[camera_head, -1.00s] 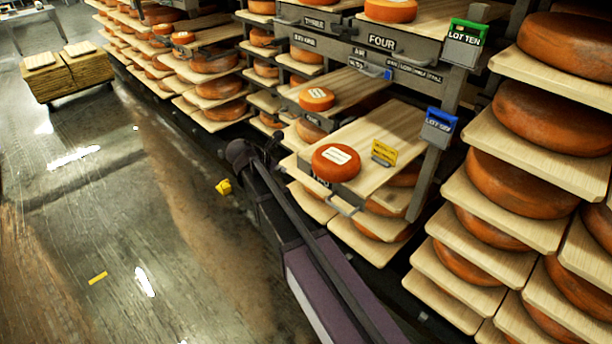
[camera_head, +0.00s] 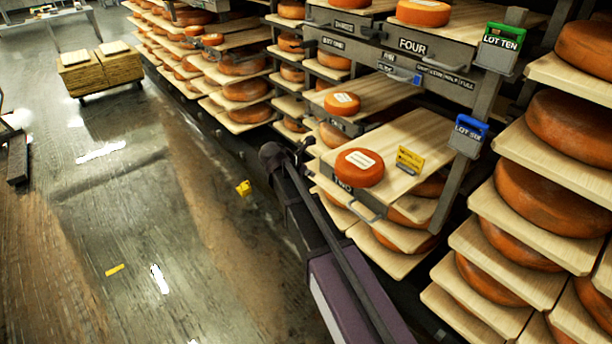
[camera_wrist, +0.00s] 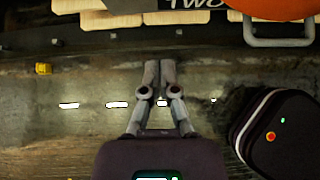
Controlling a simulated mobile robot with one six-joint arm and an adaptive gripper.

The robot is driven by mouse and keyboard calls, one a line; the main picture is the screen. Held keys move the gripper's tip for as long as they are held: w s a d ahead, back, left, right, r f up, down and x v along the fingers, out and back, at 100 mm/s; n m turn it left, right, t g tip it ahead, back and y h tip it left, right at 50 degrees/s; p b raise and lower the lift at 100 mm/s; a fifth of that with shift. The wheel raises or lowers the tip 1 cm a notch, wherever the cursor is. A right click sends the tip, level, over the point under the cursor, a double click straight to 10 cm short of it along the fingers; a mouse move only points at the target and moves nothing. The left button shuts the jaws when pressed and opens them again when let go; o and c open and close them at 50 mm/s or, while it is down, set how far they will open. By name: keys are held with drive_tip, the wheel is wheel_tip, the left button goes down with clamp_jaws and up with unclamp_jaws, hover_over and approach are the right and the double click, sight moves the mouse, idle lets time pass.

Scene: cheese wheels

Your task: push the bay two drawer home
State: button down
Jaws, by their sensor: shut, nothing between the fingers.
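The bay two drawer (camera_head: 398,147) stands pulled out from the rack as a pale wooden board with a grey front. Its TWO label (camera_head: 342,184) and metal handle (camera_head: 360,208) are on that front. My gripper (camera_wrist: 160,66) is shut and empty, apart from the drawer front, left of the handle in that view. In the head view my dark arm hides the fingers.
Another board with a cheese wheel (camera_head: 342,103) sticks out behind, and the FOUR drawer (camera_head: 412,45) is above. Loaded shelves (camera_head: 540,165) stand at right. A yellow block (camera_head: 243,188) lies on the open floor at left. A cart (camera_head: 100,70) stands far back.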

sight(332, 175)
drive_tip(key=shift+w+d+f+b, duration=0.65)
drive_tip(key=shift+w+d, duration=0.2)
drive_tip(key=shift+d, duration=0.25)
drive_tip(key=shift+w+d+f+b, duration=0.6)
drive_tip(key=shift+w+d+f, duration=0.2)
drive_tip(key=shift+d, duration=0.25)
drive_tip(key=shift+w+d+f+b, duration=0.65)
drive_tip(key=shift+w+d, duration=0.2)
drive_tip(key=shift+d, duration=0.25)
drive_tip(key=shift+w, duration=0.1)
